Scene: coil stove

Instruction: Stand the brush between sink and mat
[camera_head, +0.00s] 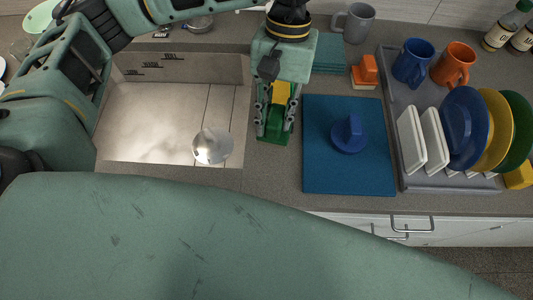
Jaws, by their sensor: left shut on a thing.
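My left gripper (276,122) points down over the strip of counter between the sink and the mat. It is shut on a brush with a green lower part (274,138) and what looks like a yellow upper part; the fingers hide much of it. I cannot tell whether the brush touches the counter. The sink (160,115) is left of the gripper, with a pale basin. The blue mat (320,178) lies flat to the right, apart from the gripper. My right gripper is not in view.
A blue knobbed object (350,133) stands on the mat. A shiny round object (212,147) shows in the sink. An orange object (366,72) and a grey mug (354,22) stand behind. A grey rack (391,120) with plates and mugs is at right.

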